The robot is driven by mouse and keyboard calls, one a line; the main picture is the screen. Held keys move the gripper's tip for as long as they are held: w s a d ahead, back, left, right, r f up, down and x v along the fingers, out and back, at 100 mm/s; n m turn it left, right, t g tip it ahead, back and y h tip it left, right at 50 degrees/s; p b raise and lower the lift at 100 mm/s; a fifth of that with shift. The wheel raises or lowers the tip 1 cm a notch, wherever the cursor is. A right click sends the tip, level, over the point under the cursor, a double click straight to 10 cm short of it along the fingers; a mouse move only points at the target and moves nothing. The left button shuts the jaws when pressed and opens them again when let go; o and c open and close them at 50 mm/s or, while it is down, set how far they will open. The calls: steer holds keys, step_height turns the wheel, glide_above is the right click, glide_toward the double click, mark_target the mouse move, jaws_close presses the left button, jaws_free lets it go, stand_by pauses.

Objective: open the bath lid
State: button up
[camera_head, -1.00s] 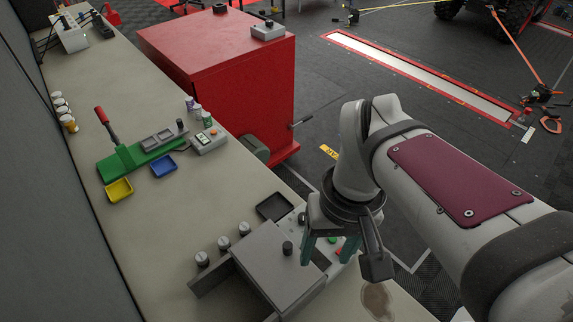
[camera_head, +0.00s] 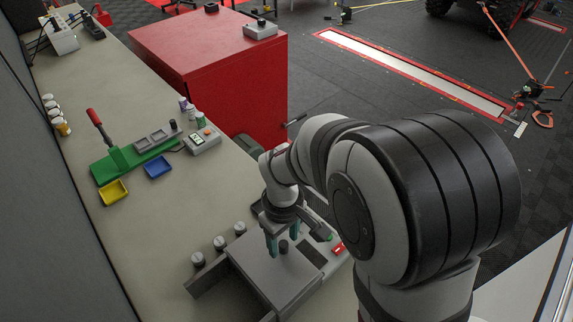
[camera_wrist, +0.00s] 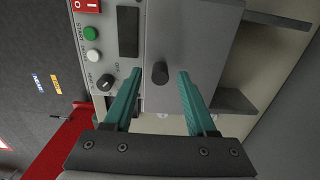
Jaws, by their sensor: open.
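The bath lid (camera_head: 262,268) is a flat grey plate on top of a grey box at the bench's near end. A dark round knob (camera_head: 283,246) stands up from it. My gripper (camera_head: 284,247) is open above the lid, with its teal fingers pointing down at either side of the knob. In the wrist view the knob (camera_wrist: 160,73) lies between the two fingertips (camera_wrist: 161,74), with a gap on both sides. The lid (camera_wrist: 187,50) appears flat and closed there. Whether the fingertips are level with the knob I cannot tell.
A control panel (camera_wrist: 105,45) with a red switch, green and white buttons and a dial sits beside the lid. A red cabinet (camera_head: 215,85) stands beyond the bench.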

steer(key=shift+c, duration=0.2)
jaws_close()
stand_by(1.3)
